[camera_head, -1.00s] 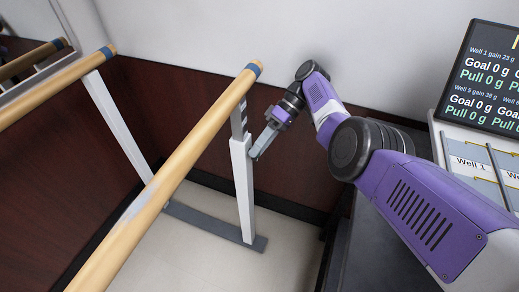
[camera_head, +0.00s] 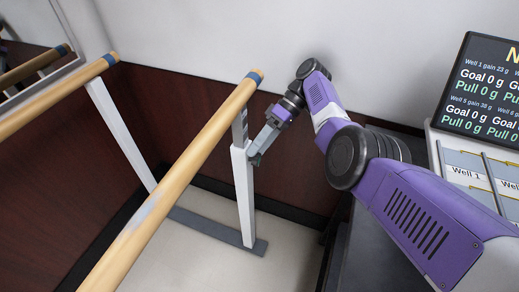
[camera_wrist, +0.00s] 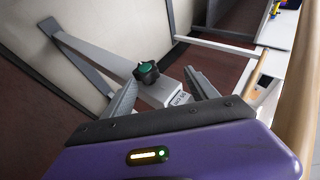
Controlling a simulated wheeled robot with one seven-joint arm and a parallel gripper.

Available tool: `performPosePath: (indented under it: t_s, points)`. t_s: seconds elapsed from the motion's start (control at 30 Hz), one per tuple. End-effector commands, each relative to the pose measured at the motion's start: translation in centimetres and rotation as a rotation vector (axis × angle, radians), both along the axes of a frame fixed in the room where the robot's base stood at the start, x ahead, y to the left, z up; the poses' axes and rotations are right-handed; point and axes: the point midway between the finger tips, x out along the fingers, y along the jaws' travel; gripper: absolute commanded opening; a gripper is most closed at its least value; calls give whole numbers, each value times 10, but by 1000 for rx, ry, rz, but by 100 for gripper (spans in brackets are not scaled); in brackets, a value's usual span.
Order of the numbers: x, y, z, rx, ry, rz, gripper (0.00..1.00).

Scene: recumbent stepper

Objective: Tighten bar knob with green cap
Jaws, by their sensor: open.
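The bar knob (camera_wrist: 147,74) is black and lobed with a green cap, on the side of the grey upright post (camera_wrist: 160,92) in the wrist view. In the head view the same white post (camera_head: 243,190) holds up the wooden bar (camera_head: 190,165), and my gripper hides the knob. My gripper (camera_wrist: 161,79) is open and empty. Its two grey fingers stand apart on either side of the knob and post in the wrist view; I cannot tell if either touches. In the head view my gripper (camera_head: 255,156) is at the post's right edge, near its upper part.
A second wooden bar (camera_head: 60,95) stands at the left by a mirror. A screen (camera_head: 485,90) and a board with labelled wells (camera_head: 470,165) are at the right. The wall is behind my arm. A flat foot (camera_head: 215,232) runs along the floor.

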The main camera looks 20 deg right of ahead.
Motion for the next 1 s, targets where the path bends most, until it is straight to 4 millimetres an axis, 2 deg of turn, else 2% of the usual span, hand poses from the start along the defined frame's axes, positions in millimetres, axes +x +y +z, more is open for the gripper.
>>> performPosePath:
  t_s: [0.03,0.1,1.0]
  points:
    - [-1,1,15,4,4,4,57]
    - [-1,1,25,6,4,6,57]
    - [-1,1,146,5,3,2,57]
